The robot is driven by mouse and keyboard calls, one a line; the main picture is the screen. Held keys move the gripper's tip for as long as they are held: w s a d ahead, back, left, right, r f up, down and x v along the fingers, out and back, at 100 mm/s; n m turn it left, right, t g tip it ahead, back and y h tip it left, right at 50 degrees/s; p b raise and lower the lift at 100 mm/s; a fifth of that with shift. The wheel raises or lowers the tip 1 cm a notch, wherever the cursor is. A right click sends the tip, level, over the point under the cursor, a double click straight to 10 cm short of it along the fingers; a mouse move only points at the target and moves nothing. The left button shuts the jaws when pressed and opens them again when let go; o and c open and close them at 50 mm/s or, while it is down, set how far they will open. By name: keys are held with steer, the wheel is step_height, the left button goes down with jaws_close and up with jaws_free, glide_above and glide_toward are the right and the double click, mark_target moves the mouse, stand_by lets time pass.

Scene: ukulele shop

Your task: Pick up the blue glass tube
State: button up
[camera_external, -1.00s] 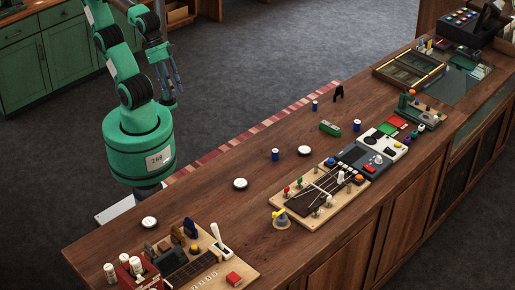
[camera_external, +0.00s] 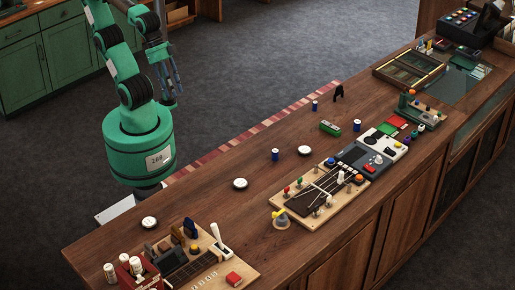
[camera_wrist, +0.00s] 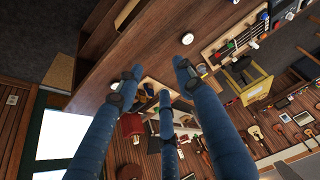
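Three small blue cylinders stand upright on the wooden counter: one near the middle (camera_external: 275,154), one farther back (camera_external: 315,106), and one right of the green box (camera_external: 357,125). I cannot tell which is the glass tube. My gripper (camera_external: 171,84) hangs beyond the counter's far left edge, apart from all of them. In the wrist view its three blue fingers (camera_wrist: 158,76) are spread with nothing held between them. I cannot clearly pick out the blue cylinders in the wrist view.
White discs (camera_external: 240,184) lie on the counter (camera_external: 205,207). A crowded board (camera_external: 205,280) fills the near left end. The middle is mostly clear.

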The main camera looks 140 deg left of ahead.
stand_by(0.4)
steer(key=shift+o, duration=0.9)
steer(key=shift+w, duration=0.1)
steer(key=w+a+f+g+p, duration=0.1)
steer(key=w+a+p, duration=0.1)
steer(key=w+a, duration=0.55)
steer(key=w+a+f+g+p, duration=0.15)
steer(key=w+a, duration=0.25)
steer(key=w, duration=0.6)
steer(key=w+a+f+g+p, duration=0.1)
steer(key=w+a+f, duration=0.4)
steer(key=a+f, duration=0.2)
steer(key=w+a+f+g+p, duration=0.1)
steer(key=w+a+f+g, duration=0.1)
steer(key=w+a+f, duration=0.3)
steer(key=a+f, duration=0.3)
steer(key=a, duration=0.3)
steer(key=shift+m+p, duration=0.3)
steer(key=shift+p, duration=0.05)
